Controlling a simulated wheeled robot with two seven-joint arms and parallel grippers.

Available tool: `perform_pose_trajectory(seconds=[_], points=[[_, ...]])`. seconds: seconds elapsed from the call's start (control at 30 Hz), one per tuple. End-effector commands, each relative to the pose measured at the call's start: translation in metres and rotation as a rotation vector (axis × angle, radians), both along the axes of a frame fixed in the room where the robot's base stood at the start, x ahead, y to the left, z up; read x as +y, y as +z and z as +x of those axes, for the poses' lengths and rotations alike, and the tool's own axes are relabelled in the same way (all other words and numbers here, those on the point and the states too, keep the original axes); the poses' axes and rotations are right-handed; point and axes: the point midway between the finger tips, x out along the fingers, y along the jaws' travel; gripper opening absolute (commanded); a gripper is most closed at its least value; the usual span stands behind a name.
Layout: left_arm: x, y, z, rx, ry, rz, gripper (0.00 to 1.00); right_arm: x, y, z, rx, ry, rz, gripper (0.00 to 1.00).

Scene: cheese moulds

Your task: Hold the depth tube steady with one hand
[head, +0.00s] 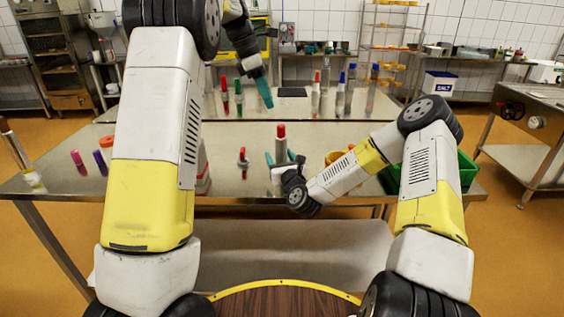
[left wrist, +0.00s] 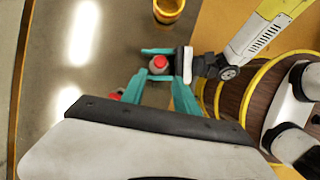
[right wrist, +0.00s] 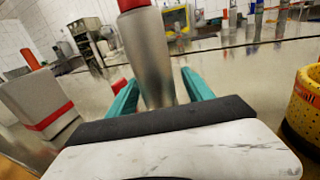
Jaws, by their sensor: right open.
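A silver tube with a red top, which I take for the depth tube (head: 281,131), stands upright on the steel table. It fills the middle of the right wrist view (right wrist: 148,55), and its red top shows in the left wrist view (left wrist: 159,62). My right gripper (head: 281,160) is open, with one teal finger on each side of the tube. I cannot tell whether they touch it. My left gripper (head: 265,92) is raised above the table, its teal fingers (left wrist: 158,92) apart with nothing seen between them.
A small red-topped tool (head: 243,160) stands left of the tube. A yellow mould (head: 335,157) and a green crate (head: 466,170) are to the right. Pink (head: 78,162) and purple (head: 100,162) pieces stand at the left. Several coloured-top tubes stand on the farther table.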

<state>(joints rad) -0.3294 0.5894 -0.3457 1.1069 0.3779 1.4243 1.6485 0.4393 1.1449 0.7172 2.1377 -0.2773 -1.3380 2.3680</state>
Motion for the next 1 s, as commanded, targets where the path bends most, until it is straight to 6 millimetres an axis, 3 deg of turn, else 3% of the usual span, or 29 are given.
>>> perform_pose_trajectory(seconds=[0.3, 0.6, 0.87, 0.93, 1.0], points=[[0.0000, 0.0000, 0.0000, 0.000, 0.000, 0.000, 0.36, 0.0008, -0.0001, 0.0024, 0.001, 0.000, -0.001, 0.58], [0.0000, 0.0000, 0.0000, 0.000, 0.000, 0.000, 0.36, 0.0007, -0.0001, 0.0023, 0.001, 0.000, -0.001, 0.00], [0.0000, 0.0000, 0.0000, 0.000, 0.000, 0.000, 0.36, 0.0006, -0.0001, 0.0022, 0.001, 0.000, -0.001, 0.00], [-0.0005, 0.0001, 0.0001, 0.000, -0.002, 0.002, 0.46, 0.0007, -0.0002, 0.0022, 0.001, 0.000, -0.001, 0.00], [-0.0037, 0.0001, 0.0010, 0.003, -0.013, 0.019, 0.46, 0.0007, -0.0002, 0.0022, 0.001, 0.000, -0.001, 0.00]])
